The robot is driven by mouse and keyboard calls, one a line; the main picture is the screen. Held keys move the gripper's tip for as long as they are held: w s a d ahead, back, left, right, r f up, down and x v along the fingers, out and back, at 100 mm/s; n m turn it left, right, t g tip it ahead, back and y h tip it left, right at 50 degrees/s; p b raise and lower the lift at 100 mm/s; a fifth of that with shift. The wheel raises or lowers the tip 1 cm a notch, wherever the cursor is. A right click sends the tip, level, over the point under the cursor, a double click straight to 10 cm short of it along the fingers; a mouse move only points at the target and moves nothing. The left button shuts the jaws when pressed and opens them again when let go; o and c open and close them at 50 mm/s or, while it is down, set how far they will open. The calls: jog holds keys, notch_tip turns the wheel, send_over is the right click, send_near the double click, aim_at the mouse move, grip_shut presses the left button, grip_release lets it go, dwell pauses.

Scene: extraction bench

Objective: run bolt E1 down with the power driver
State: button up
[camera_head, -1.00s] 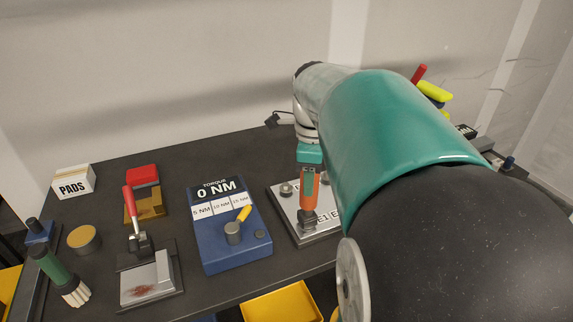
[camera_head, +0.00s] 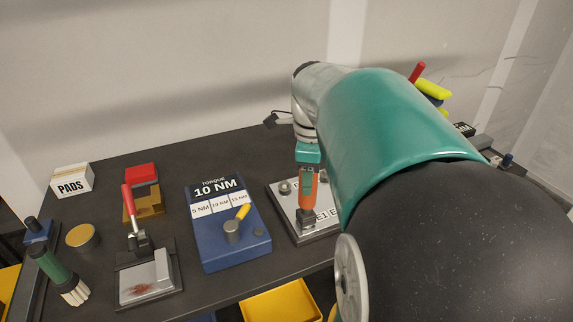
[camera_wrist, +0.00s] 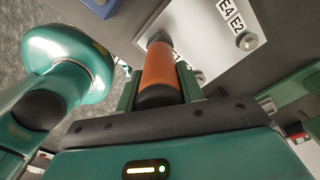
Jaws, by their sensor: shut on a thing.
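The power driver (camera_head: 307,190) is orange with a dark nose and stands upright over the front part of the bolt plate (camera_head: 284,207). My gripper (camera_head: 308,166) is shut around the driver's upper body. In the wrist view the orange driver (camera_wrist: 157,70) sits between the fingers of my gripper (camera_wrist: 158,88), its nose down at the light plate (camera_wrist: 207,30). The label E1 shows beside the driver's nose in the head view, but bolt E1 itself is hidden under it. Another bolt (camera_wrist: 248,41) shows near label E2. The blue torque box (camera_head: 229,229) reads 10 NM.
Left of the torque box stand a clamp with a red handle (camera_head: 130,210), a box marked PADS (camera_head: 72,181), a round tin (camera_head: 82,238) and a green brush (camera_head: 58,272). A yellow bin (camera_head: 283,302) is below the front edge. My arm hides the bench's right side.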

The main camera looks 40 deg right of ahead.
jog(key=shift+r, duration=0.1)
jog(key=shift+r, duration=2.95)
